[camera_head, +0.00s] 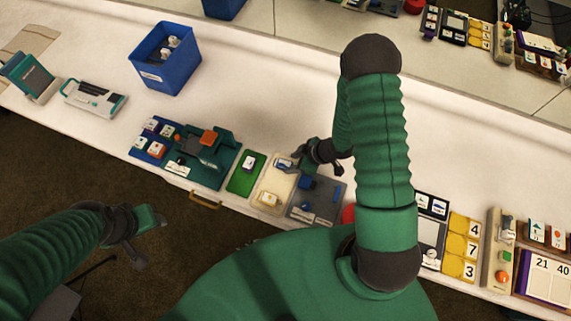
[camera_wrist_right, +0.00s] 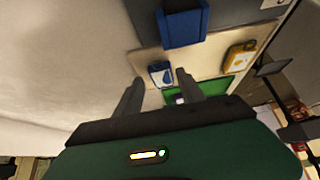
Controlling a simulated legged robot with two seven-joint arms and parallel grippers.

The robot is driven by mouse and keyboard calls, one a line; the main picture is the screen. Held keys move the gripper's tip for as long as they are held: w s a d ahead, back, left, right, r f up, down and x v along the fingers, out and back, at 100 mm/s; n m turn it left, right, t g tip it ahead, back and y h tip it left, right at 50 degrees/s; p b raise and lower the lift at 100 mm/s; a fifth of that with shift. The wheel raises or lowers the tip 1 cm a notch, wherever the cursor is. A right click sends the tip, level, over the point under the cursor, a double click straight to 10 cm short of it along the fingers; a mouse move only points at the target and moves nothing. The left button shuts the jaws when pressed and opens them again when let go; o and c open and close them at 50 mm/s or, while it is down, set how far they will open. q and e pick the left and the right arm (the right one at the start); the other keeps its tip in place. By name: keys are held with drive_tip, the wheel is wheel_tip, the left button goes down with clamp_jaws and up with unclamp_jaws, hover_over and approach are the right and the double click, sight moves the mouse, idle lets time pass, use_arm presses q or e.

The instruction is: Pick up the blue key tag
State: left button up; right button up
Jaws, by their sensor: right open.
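The blue key tag, blue and white, lies on a cream tray (camera_head: 262,187) near the front edge of the table. In the head view the blue key tag (camera_head: 283,164) is close to the fingers of my right gripper (camera_head: 299,160). In the right wrist view the blue key tag (camera_wrist_right: 160,73) shows between and beyond the two spread, empty fingers of the right gripper (camera_wrist_right: 159,78). Whether they touch it cannot be told. My left gripper (camera_head: 153,242) is spread open and empty, away from the table, at lower left.
A yellow-orange tag (camera_head: 268,199) lies on the same cream tray. A green mat (camera_head: 245,175) is left of it, and a grey tray (camera_head: 325,203) with a blue block (camera_head: 306,183) is right. A blue bin (camera_head: 165,75) stands further back. The white table behind is mostly clear.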

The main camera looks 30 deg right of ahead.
sight(287, 166)
drive_tip(key=shift+x, duration=1.15)
drive_tip(key=shift+s+a+r, duration=0.1)
drive_tip(key=shift+a+r, duration=0.05)
drive_tip(key=shift+a, duration=0.1)
drive_tip(key=c, duration=0.4)
clamp_jaws()
